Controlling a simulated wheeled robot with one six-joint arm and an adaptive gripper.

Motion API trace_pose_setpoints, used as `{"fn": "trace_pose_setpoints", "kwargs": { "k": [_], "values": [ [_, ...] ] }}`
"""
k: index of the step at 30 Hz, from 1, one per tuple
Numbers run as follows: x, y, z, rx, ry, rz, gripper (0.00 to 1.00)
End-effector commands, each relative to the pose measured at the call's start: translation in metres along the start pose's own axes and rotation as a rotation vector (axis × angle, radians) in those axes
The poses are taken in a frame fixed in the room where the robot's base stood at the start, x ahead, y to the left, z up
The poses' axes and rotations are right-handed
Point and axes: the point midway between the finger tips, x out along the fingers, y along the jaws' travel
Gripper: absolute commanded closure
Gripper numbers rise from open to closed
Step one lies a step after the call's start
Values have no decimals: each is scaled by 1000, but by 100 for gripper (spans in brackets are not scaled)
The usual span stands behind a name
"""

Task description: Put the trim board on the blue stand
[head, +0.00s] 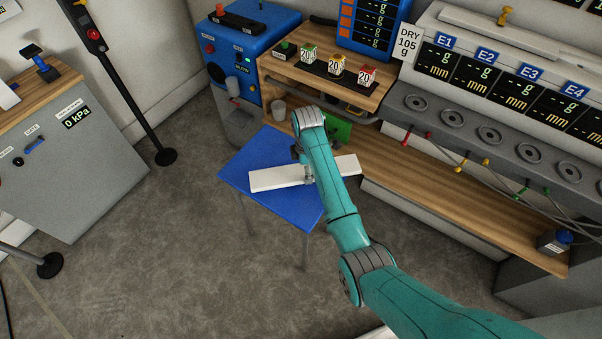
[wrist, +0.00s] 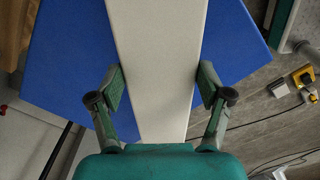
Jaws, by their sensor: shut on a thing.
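The trim board (head: 273,179) is a long white plank over the top of the blue stand (head: 262,152) in the head view. Its right end reaches past the stand's right edge. My gripper (head: 308,174) is shut on the board near its middle. In the wrist view the board (wrist: 158,45) runs between the two fingers of my gripper (wrist: 162,88), with the blue top (wrist: 70,55) behind it. The board looks level and close to the top; I cannot tell whether it touches. My arm hides part of the stand's right side.
A wooden bench (head: 440,170) with a grey rack of gauges stands behind and to the right. A blue cabinet (head: 255,40) stands behind the stand. A black post (head: 130,95) on a round base is to the left. The floor in front is clear.

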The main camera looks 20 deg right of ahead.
Motion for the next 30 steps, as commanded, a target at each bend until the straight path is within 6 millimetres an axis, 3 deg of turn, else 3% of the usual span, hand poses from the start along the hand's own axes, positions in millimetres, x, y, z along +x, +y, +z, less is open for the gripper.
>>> {"fn": "trace_pose_setpoints", "kwargs": {
  "k": [15,25,26,28,30],
  "values": [
    [49,1,0,0,0,1,70],
    [52,1,0,0,0,2,70],
    [53,1,0,0,0,1,20],
    [53,1,0,0,0,2,2],
    [53,1,0,0,0,2,0]
  ]
}}
